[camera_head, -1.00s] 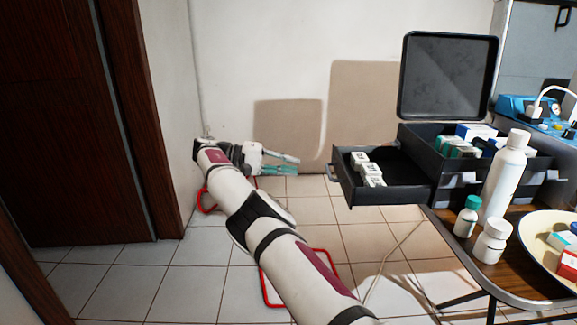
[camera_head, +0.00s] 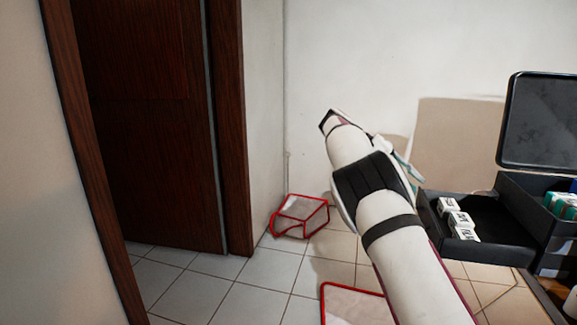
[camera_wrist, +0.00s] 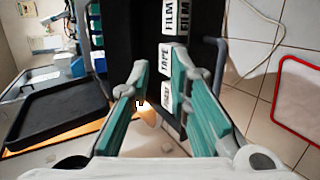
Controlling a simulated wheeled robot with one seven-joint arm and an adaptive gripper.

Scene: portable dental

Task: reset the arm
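My arm (camera_head: 390,215) reaches up and away from the lower right in the head view. My gripper (camera_head: 412,172) is mostly hidden behind it, with only a little of its pale and teal fingers showing near the open drawer. In the wrist view my gripper (camera_wrist: 160,68) has its two teal-padded fingers apart, with nothing held between them.
The dark case's open lid (camera_head: 541,123) and drawer (camera_head: 480,213) with white boxes (camera_head: 461,222) are at the right. A brown door (camera_head: 145,110) is at the left. A cable (camera_wrist: 262,60) lies on the floor.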

